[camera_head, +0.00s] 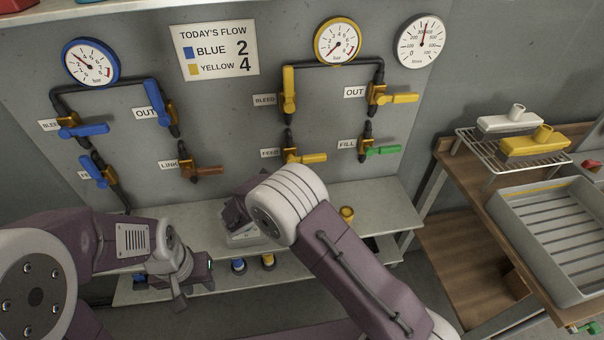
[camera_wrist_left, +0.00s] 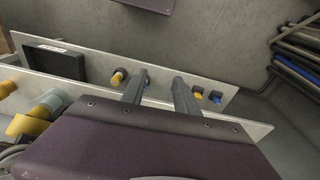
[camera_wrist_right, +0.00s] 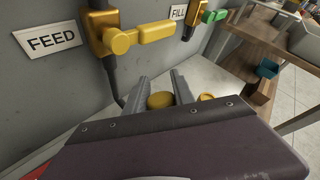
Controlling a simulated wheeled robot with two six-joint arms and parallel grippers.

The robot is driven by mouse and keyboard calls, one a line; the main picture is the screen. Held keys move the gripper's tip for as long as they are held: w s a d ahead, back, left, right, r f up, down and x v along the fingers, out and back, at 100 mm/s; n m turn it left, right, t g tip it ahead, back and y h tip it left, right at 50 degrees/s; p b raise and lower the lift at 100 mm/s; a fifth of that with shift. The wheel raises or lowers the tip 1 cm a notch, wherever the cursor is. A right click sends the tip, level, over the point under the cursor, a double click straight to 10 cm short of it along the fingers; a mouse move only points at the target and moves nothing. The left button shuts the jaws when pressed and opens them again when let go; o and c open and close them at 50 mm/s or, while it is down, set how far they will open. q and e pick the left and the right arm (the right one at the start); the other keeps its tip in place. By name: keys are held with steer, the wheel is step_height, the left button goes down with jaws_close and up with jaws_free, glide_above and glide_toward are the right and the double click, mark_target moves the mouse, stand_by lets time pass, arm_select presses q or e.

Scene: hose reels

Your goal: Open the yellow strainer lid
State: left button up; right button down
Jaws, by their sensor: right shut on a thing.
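A round yellow cap, which looks like the yellow strainer lid (camera_wrist_right: 160,100), sits between the fingers of my right gripper (camera_wrist_right: 155,88) in the right wrist view, below the FEED valve (camera_wrist_right: 120,40). The right gripper is shut on it. In the head view my right arm hides the lid and the right fingertips. My left gripper (camera_wrist_left: 160,84) is open and empty in the left wrist view, with its fingers apart. In the head view the left gripper (camera_head: 188,288) hangs over the left part of the lower shelf, away from the lid.
The panel carries blue and yellow valves, gauges and a flow sign (camera_head: 215,52). A small yellow cup (camera_head: 347,213) stands on the shelf (camera_head: 385,210) right of my right arm. Blue and yellow fittings (camera_head: 268,261) sit lower. A bench with a grey tray (camera_head: 520,225) is at right.

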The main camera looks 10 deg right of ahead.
arm_select(q)
steer(key=shift+r+p, duration=0.9)
steer(key=shift+r, duration=0.4)
steer(key=c, duration=0.5)
steer(key=shift+w+d+f+n+g, duration=0.15)
steer(key=shift+w+n+g, duration=0.15)
steer(key=shift+n, duration=0.3)
jaws_close()
steer(key=w+d+n+g+h, duration=0.1)
steer(key=w+d+n+h, duration=0.3)
steer(key=n, duration=0.3)
steer(key=w+d+f+n+g+h, duration=0.1)
steer(key=w+d+n+h, duration=0.2)
steer(key=w+n, duration=0.3)
steer(key=w+d+n+g+h, duration=0.1)
steer(key=w+d+n+h, duration=0.3)
steer(key=w+n+h, duration=0.2)
steer(key=shift+d+f+n+g, duration=0.2)
steer(key=shift+d+n+g, duration=0.2)
steer(key=shift+n, duration=0.4)
steer(key=shift+w+r+n+h, duration=0.25)
steer(key=shift+w+n+h, duration=0.3)
steer(key=shift+h, duration=0.25)
steer(key=x, duration=1)
steer(key=shift+f, duration=0.15)
